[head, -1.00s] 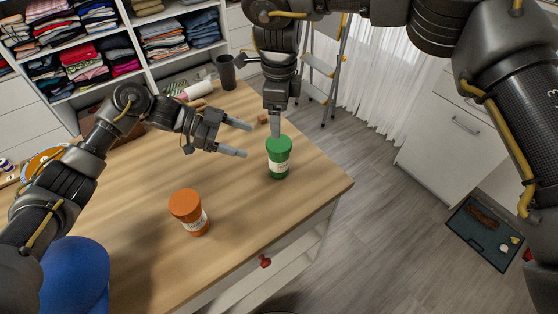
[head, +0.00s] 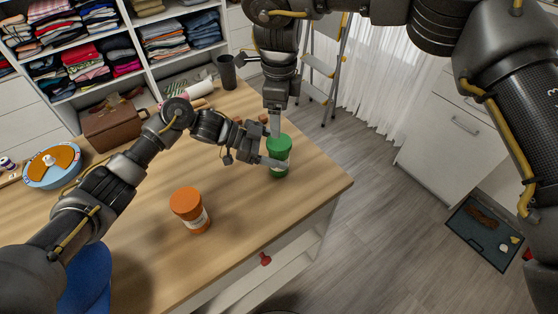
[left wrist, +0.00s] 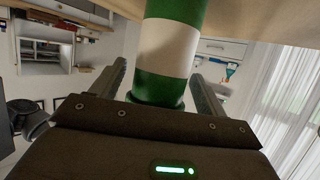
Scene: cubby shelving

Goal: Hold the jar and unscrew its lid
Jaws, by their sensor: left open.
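A green jar with a green lid and a white label band (head: 279,153) stands upright near the far right part of the wooden table. In the left wrist view the jar (left wrist: 167,50) lies between my left gripper's two fingers, with gaps on both sides. My left gripper (head: 270,150) is open around the jar; one finger crosses in front of it and the other is mostly hidden. My right gripper (head: 275,125) points down from above at the jar's lid. Its fingers are seen edge-on, so their opening and any contact with the lid cannot be told.
An orange jar (head: 189,209) stands nearer on the table (head: 235,215). A brown bag (head: 112,128), a round blue and orange item (head: 52,165) and a dark cup (head: 227,72) are farther back. The table edge lies just right of the green jar.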

